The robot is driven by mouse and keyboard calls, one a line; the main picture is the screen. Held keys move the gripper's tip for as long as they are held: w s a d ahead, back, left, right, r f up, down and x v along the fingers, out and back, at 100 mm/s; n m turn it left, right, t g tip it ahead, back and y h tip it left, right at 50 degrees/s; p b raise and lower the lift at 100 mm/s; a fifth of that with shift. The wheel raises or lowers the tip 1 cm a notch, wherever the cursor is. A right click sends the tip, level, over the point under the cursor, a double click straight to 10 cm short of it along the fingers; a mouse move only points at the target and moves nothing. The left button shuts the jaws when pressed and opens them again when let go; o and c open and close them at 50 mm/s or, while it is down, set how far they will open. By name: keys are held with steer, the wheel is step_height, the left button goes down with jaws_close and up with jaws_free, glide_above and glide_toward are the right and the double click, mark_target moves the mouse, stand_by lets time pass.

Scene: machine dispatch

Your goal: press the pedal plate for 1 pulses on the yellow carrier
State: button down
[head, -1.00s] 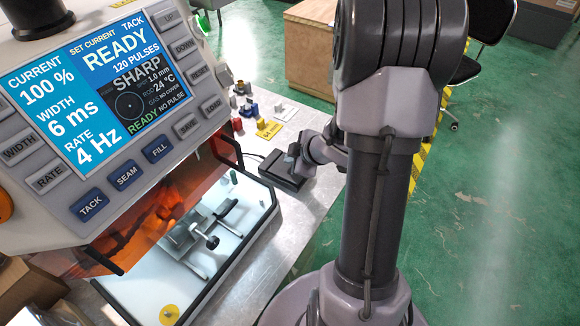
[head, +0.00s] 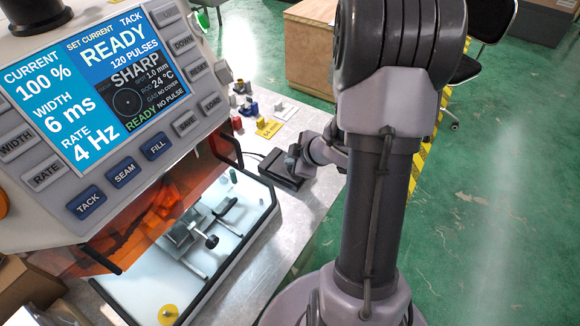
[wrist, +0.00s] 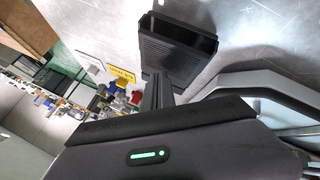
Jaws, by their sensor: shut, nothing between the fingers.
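The black pedal (head: 284,171) lies on the metal bench to the right of the machine's chamber; it also shows in the wrist view (wrist: 180,48), with a ribbed plate. My gripper (head: 294,160) is over the pedal. In the wrist view its shut fingers (wrist: 158,88) point at the pedal plate's near edge; whether they touch it I cannot tell. A yellow round piece (head: 168,314) lies on the chamber floor, and a yellow plate (head: 268,128) with black lettering lies on the bench behind the pedal. Which is the yellow carrier I cannot tell.
The machine's screen (head: 105,85) reads READY, 120 PULSES and NO PULSE. An orange shield (head: 160,205) hangs over the lit chamber, which holds a metal fixture (head: 190,235). Small blue, red and grey parts stand behind the pedal.

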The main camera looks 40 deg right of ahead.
mark_target(290, 167)
steer(key=shift+s+f+b, duration=0.1)
steer(key=shift+f+b, duration=0.45)
steer(key=shift+f, duration=0.1)
stand_by(0.8)
steer(key=shift+r, duration=0.15)
steer(key=shift+r+p, duration=0.9)
steer(key=shift+p, duration=0.2)
steer(key=r+p, duration=0.5)
steer(key=shift+w+r, duration=0.1)
steer(key=shift+w, duration=0.3)
steer(key=shift+a, duration=0.1)
